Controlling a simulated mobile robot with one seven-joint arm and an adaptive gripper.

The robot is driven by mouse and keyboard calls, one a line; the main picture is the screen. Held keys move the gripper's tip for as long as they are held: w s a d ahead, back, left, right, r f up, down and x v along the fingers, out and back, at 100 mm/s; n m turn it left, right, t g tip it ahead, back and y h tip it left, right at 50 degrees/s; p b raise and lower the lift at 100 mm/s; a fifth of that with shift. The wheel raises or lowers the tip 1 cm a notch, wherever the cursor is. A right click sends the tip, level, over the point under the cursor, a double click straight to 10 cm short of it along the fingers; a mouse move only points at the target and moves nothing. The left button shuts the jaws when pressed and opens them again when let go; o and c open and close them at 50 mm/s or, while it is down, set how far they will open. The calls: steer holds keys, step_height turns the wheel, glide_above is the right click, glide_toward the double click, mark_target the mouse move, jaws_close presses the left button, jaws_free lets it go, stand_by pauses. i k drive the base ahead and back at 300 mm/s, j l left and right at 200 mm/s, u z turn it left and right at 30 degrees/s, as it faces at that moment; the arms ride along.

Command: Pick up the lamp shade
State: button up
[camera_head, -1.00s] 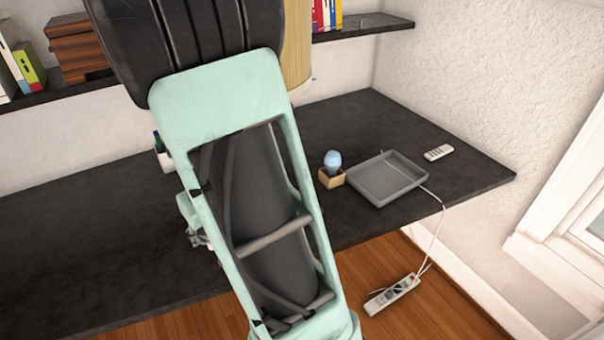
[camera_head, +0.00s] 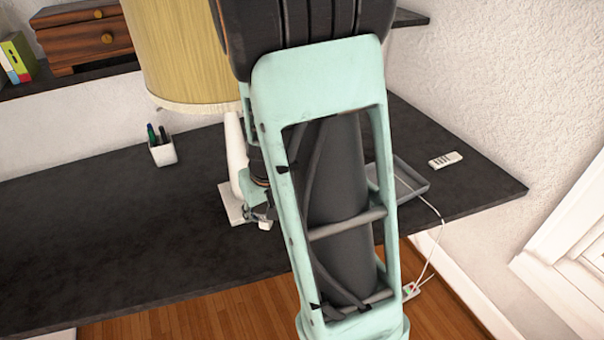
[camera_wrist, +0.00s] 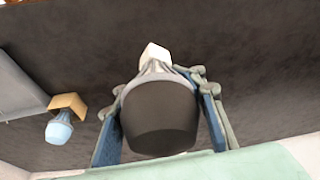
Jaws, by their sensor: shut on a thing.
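A large yellow cylindrical lamp shade (camera_head: 190,50) is upright at the upper left of the head view. Its right side meets my arm in the picture, and what bears it is hidden. My gripper (camera_head: 258,212) is low, over the desk, mostly hidden behind my arm. In the wrist view, my gripper's fingers (camera_wrist: 160,120) stand on either side of a dark rounded thing (camera_wrist: 160,112) with a paler neck, and are shut on it. A small white block (camera_wrist: 155,52) shows beyond it. I cannot tell whether the dark thing belongs to the yellow shade.
On the dark desk (camera_head: 90,225) are a pen cup (camera_head: 162,152), a white stand (camera_head: 235,165), a grey tray (camera_head: 412,183) and a remote (camera_head: 446,159). A blue bulb (camera_wrist: 59,130) is at a small wooden box (camera_wrist: 68,105). The desk's left part is clear.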

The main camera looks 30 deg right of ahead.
mark_target(186, 69)
steer(key=l+z, duration=0.25)
steer(key=l, duration=0.4)
steer(key=l+z, duration=0.25)
steer(key=l, duration=0.4)
